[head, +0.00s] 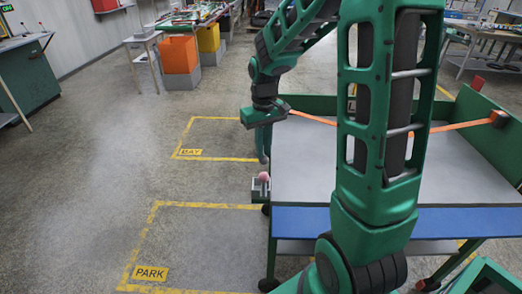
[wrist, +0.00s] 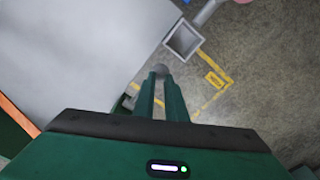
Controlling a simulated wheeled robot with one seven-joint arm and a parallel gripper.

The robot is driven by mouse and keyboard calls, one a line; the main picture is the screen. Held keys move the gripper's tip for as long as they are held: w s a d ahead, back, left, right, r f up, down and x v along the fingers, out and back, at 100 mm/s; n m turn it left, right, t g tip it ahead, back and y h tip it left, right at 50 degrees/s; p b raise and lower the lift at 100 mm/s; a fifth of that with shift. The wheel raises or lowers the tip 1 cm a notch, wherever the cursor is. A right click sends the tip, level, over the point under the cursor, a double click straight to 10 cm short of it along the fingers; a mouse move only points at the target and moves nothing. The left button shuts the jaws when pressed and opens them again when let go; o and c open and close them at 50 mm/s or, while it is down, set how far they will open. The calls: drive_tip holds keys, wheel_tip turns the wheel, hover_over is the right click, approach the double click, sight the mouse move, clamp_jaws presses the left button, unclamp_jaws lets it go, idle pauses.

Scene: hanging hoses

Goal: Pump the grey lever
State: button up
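The grey lever (wrist: 207,12) is a short grey bar beside a square grey housing (wrist: 183,42) at the top of the wrist view. A pink knob (wrist: 243,1) shows at the frame edge. In the head view the pink knob (head: 263,177) sits over the grey housing (head: 260,188) at the left edge of the cart. My gripper (head: 263,155) points down just above the knob in the head view.
Yellow floor outlines marked PARK (head: 151,274) and BAY (head: 191,152) lie to the left. The floor there is clear.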

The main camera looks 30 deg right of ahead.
drive_tip(key=shift+f, duration=0.15)
drive_tip(key=shift+s+a+f, duration=0.15)
drive_tip(key=shift+f, duration=0.55)
drive_tip(key=shift+s+a+f, duration=0.1)
drive_tip(key=shift+s+f, duration=0.05)
drive_tip(key=shift+f, duration=0.5)
drive_tip(key=shift+f, duration=0.95)
drive_tip(key=shift+w+d+r, duration=0.1)
drive_tip(key=shift+w+r, duration=0.05)
drive_tip(key=shift+r, duration=2.5)
drive_tip(key=shift+w+d+r, duration=0.2)
drive_tip(key=shift+w+r, duration=0.05)
drive_tip(key=shift+r, duration=0.45)
drive_tip(key=shift+w+d+r, duration=0.2)
drive_tip(key=shift+w+r, duration=0.1)
drive_tip(key=shift+r, duration=0.35)
drive_tip(key=shift+w+d+r, duration=0.2)
drive_tip(key=shift+w+r, duration=0.05)
drive_tip(key=shift+r, duration=0.45)
drive_tip(key=shift+r, duration=0.1)
wheel_tip(320, 180, up, 5)
hover_over(263, 161)
drive_tip(key=w+d, duration=0.2)
drive_tip(key=w, duration=0.1)
drive_tip(key=shift+s, duration=0.1)
